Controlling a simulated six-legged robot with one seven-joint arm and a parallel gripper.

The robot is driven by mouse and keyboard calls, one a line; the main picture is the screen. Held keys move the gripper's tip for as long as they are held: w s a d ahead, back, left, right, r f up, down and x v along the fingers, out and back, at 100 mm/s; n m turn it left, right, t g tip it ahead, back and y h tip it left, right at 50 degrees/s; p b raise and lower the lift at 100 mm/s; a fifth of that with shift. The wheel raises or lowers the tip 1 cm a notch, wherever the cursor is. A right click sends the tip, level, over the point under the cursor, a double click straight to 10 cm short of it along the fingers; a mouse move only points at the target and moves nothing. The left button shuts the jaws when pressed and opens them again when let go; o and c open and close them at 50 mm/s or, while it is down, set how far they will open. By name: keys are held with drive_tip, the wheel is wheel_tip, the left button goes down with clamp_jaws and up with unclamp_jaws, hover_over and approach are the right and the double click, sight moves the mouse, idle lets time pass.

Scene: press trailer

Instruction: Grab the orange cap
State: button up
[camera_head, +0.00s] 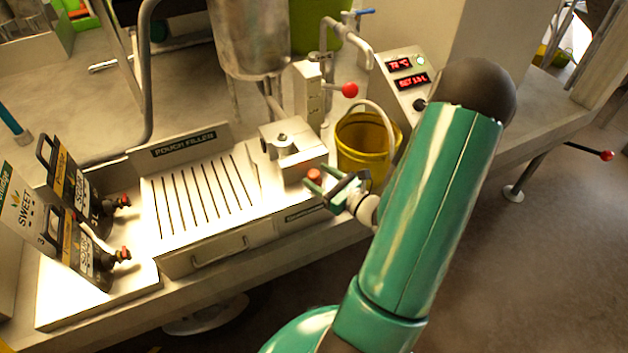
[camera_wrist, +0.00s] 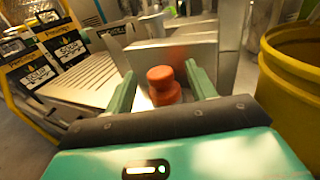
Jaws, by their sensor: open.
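The orange cap (camera_head: 314,175) stands at the right front of the pouch filler (camera_head: 218,240), below its metal block. In the wrist view the orange cap (camera_wrist: 162,85) is upright, with a narrower top over a wider lower part. My gripper (camera_head: 325,186) is open beside the cap in the head view. In the wrist view the two green fingers of my gripper (camera_wrist: 160,88) stand apart, one on each side of the cap as seen. I cannot tell whether either finger touches it. The foot of the cap is partly hidden behind my gripper's body.
A yellow bucket (camera_head: 360,150) stands close to the right of my gripper and fills the right side of the wrist view (camera_wrist: 290,85). A metal block (camera_head: 293,150) is just behind the cap.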

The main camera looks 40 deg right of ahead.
drive_tip(key=shift+w+a, duration=0.1)
drive_tip(key=shift+w, duration=0.35)
drive_tip(key=c, duration=1.2)
drive_tip(key=shift+o, duration=0.2)
drive_tip(key=shift+r, duration=0.15)
